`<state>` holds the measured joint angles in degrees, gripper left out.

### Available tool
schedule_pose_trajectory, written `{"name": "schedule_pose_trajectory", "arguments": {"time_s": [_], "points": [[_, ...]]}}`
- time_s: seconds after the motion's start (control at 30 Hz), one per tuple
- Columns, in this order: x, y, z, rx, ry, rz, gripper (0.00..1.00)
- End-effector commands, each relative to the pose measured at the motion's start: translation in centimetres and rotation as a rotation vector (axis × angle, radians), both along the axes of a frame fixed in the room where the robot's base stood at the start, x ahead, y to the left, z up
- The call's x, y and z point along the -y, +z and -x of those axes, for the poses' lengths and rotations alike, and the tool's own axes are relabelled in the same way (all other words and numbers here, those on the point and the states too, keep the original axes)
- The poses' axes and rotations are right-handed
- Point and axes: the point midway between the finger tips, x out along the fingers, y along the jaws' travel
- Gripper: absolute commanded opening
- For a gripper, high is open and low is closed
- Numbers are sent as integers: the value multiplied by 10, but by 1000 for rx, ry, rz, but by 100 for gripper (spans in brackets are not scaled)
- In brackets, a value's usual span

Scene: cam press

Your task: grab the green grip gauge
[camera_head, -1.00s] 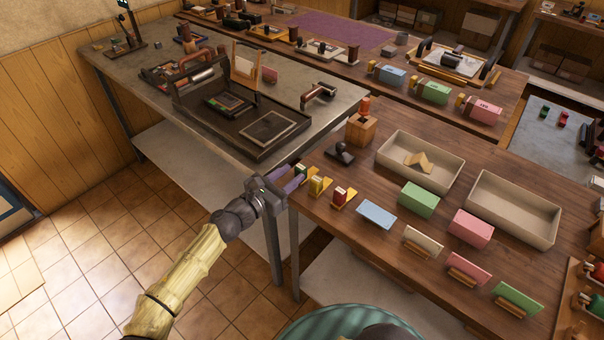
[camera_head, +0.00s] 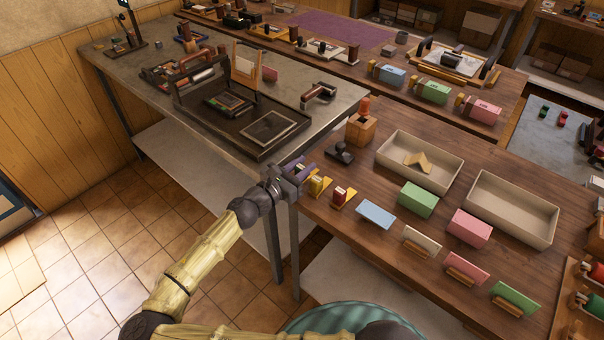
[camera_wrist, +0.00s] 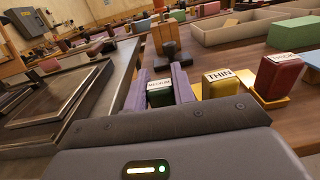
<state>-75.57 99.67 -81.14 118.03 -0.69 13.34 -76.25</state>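The green grip gauge (camera_wrist: 160,97) is a small dark green block with a white label on top, standing near the left end of the wooden table. My gripper (camera_head: 306,166) is at that table edge, and its purple fingers mostly hide the gauge in the head view. In the wrist view, my gripper (camera_wrist: 162,72) has one finger on each side of the green gauge. The fingers stand apart and look open, close to the gauge's sides. Whether either one touches it is hard to tell.
A yellow gauge (camera_wrist: 218,84) labelled THIN stands just right of my gripper, with a red gauge (camera_wrist: 277,75) beyond it. A dark stamp (camera_head: 341,152) sits behind. The grey metal bench (camera_head: 350,95) with its press adjoins on the left.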

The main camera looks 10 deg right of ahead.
Motion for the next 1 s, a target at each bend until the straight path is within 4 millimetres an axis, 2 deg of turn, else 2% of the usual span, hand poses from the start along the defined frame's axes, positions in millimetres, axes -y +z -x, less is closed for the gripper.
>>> {"name": "schedule_pose_trajectory", "arguments": {"time_s": [0.03, 0.1, 0.37, 0.57, 0.77, 1.0], "points": [[0, 0, 0, 0, 0, 0, 15], [0, 0, 0, 0, 0, 0, 2], [-2, 1, 0, 0, 2, 0, 2], [0, 14, 0, 2, 0, -1, 2], [0, 51, 0, 5, -2, -6, 2], [1, 118, 0, 3, -1, -6, 2]]}}
